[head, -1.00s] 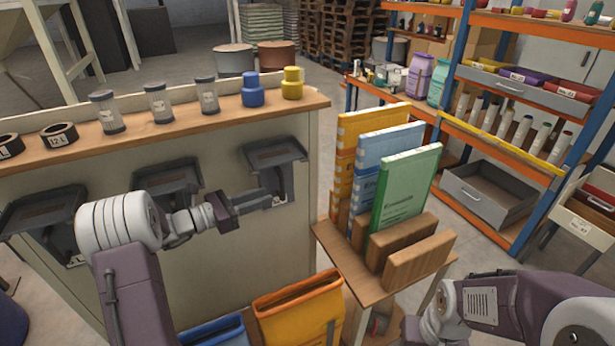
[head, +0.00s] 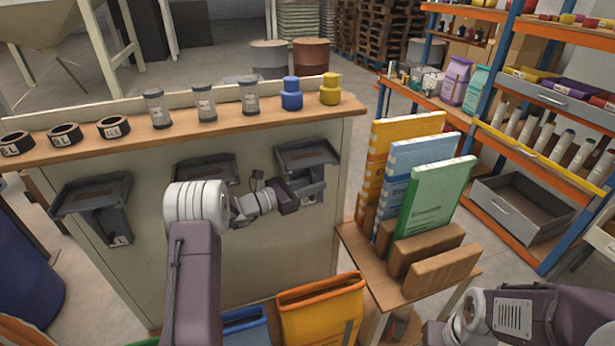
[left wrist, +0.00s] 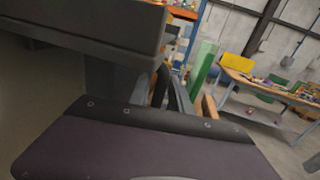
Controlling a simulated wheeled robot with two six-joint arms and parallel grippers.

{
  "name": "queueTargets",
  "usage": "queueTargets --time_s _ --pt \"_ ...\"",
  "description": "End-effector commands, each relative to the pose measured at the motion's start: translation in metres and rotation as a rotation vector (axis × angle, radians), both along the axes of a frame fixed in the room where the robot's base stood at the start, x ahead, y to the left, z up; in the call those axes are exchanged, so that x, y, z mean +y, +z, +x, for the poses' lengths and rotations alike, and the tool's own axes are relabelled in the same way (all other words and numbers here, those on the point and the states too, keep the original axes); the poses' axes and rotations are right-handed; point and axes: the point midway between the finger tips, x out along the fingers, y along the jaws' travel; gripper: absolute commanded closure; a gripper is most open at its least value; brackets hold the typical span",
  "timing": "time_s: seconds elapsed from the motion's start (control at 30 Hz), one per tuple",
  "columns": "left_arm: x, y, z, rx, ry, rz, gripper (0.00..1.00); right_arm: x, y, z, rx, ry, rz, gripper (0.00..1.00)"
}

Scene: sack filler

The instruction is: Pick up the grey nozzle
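No loose part that I can surely call the grey nozzle shows. Along the front panel hang three dark grey chutes with labelled lower parts: a right one (head: 308,158), a middle one (head: 205,170) and a left one (head: 92,196). My left gripper (head: 298,196) is at the lower part of the right chute and overlaps it; I cannot tell whether they touch. In the left wrist view, a dark grey body (left wrist: 80,35) fills the upper left, close to the fingers (left wrist: 170,92). The finger opening is unclear. My right arm shows at lower right, its gripper out of view.
On the ledge (head: 240,125) stand black rings (head: 65,135), clear grey-topped cylinders (head: 204,103), a blue stepped piece (head: 291,94) and a yellow one (head: 330,90). A small table (head: 372,270) with upright sacks (head: 440,200) stands to the right. Open sacks (head: 318,312) stand below.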

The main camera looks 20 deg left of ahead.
Motion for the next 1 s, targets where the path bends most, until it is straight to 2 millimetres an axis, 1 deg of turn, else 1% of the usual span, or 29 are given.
queueTargets --time_s 0.1,0.13,0.17,0.2,0.23,1.0 --pt "0.0003 -0.0005 -0.0001 0.0 0.0 0.0 0.76 0.0 -0.0007 0.0 0.0 0.0 0.0 1.0" --pt "0.0003 -0.0005 -0.0002 0.0 0.0 0.0 0.78 0.0 -0.0007 0.0 0.0 0.0 0.0 1.0" --pt "0.0003 -0.0005 -0.0002 0.0 0.0 0.0 0.87 0.0 -0.0007 0.0 0.0 0.0 0.0 1.0" --pt "0.0004 -0.0005 -0.0003 0.0 0.0 0.0 0.98 0.0 -0.0007 0.0 0.0 0.0 0.0 1.0" --pt "0.0004 -0.0004 -0.0003 0.0 0.0 0.0 1.0 0.0 -0.0007 0.0 0.0 0.0 0.0 1.0" --pt "0.0004 0.0 -0.0005 -0.001 -0.001 0.001 1.0 0.0 -0.0006 0.0 0.0 0.0 0.0 1.0"
